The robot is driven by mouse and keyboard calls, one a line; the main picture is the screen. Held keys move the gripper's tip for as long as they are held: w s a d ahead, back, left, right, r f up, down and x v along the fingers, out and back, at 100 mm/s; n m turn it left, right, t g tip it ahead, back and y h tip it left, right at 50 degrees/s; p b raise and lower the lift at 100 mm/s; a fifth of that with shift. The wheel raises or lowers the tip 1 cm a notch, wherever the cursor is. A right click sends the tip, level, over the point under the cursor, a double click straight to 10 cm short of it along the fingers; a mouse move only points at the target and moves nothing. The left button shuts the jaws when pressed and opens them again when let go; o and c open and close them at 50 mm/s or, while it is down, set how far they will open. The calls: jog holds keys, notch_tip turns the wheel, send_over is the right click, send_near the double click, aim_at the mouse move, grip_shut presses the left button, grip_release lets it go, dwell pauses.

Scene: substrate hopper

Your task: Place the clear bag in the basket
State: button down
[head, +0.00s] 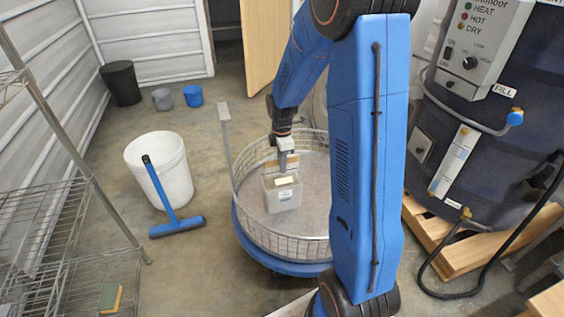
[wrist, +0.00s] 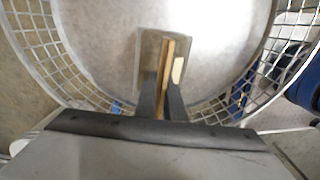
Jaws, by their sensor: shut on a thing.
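The clear bag (head: 283,198) is a greyish see-through pouch with a pale label and a tan strip along its top. My gripper (head: 283,158) is shut on its top edge and the bag hangs upright below. The round wire basket (head: 290,243) surrounds the bag from the head view, with its pale floor behind. I cannot tell whether the bag's bottom touches the floor. In the wrist view, my gripper (wrist: 162,100) pinches the tan strip of the bag (wrist: 150,48), inside the mesh ring of the basket (wrist: 57,62).
The basket sits on a blue round base (head: 262,258). A white bucket (head: 160,170) and a blue squeegee (head: 176,222) stand left. A wire shelf (head: 45,235) is at far left. A dark hopper drum (head: 480,150) stands right on wooden pallet boards. My arm hides the basket's right side.

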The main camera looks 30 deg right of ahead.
jog(key=c, duration=1.8)
grip_release()
jog(key=shift+c, duration=0.2)
